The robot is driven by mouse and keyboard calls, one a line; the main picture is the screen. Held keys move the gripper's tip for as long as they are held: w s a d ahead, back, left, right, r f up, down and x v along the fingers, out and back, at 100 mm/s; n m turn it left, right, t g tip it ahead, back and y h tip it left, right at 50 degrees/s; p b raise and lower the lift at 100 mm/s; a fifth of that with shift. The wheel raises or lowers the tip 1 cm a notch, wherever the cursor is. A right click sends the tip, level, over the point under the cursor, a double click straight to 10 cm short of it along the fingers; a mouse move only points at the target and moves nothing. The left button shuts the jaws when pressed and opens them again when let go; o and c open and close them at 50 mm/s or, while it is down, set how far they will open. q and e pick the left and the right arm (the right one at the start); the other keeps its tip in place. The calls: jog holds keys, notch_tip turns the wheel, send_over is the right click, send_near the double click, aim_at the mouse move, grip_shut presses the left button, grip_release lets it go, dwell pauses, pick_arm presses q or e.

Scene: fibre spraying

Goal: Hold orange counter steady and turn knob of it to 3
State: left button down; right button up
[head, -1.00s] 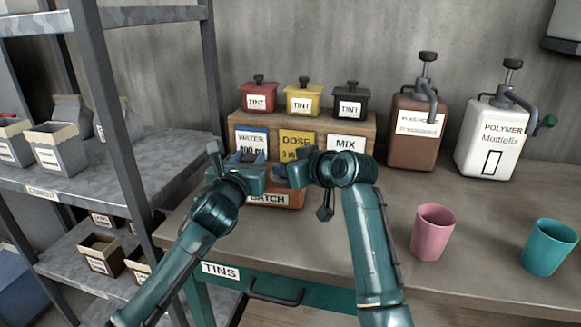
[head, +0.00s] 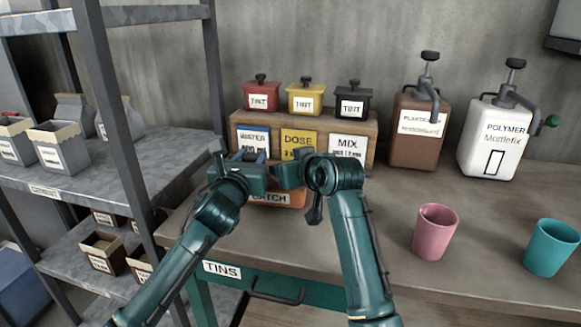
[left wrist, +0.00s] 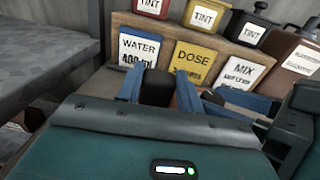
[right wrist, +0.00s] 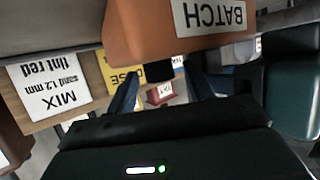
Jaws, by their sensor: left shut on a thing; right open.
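The orange counter (head: 290,196) stands on the table below my grippers, with its BATCH label in front. It also shows upside down at the top of the right wrist view (right wrist: 150,35). My left gripper (head: 246,156) is shut on the counter, which is mostly hidden by the hand. In the left wrist view a black part (left wrist: 157,88) sits between its blue fingers. My right gripper (head: 284,175) is open close beside the left one. A dark part (right wrist: 158,70) shows between its fingers in the right wrist view. The knob's setting is not readable.
A wooden block (head: 240,122) with WATER, DOSE and MIX cards and three tint pots stands right behind. A brown pump can (head: 417,150) and a white one (head: 485,150) stand farther right. A pink cup (head: 434,232) and a teal cup (head: 551,247) stand front right. A metal shelf (head: 60,175) is left.

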jog(key=v, duration=1.2)
jog(key=shift+d, duration=0.1)
jog(key=w+a+g, duration=0.1)
jog(key=w+a, duration=0.1)
jog(key=w+a+r+m+g, duration=0.1)
jog(key=w, duration=0.1)
jog(key=w+a+r+m+g+h, duration=0.1)
jog(key=w+a+g, duration=0.1)
jog(key=shift+w+a, duration=0.1)
jog(key=shift+a, duration=0.2)
notch_tip(320, 180, up, 5)
jog(key=m+g+h, duration=0.3)
jog(key=g+h, duration=0.1)
jog(key=x, duration=1.2)
jog(key=shift+w+d+r, duration=0.15)
jog(key=shift+w+d, duration=0.05)
jog(key=shift+d, duration=0.2)
jog(key=shift+c, duration=0.4)
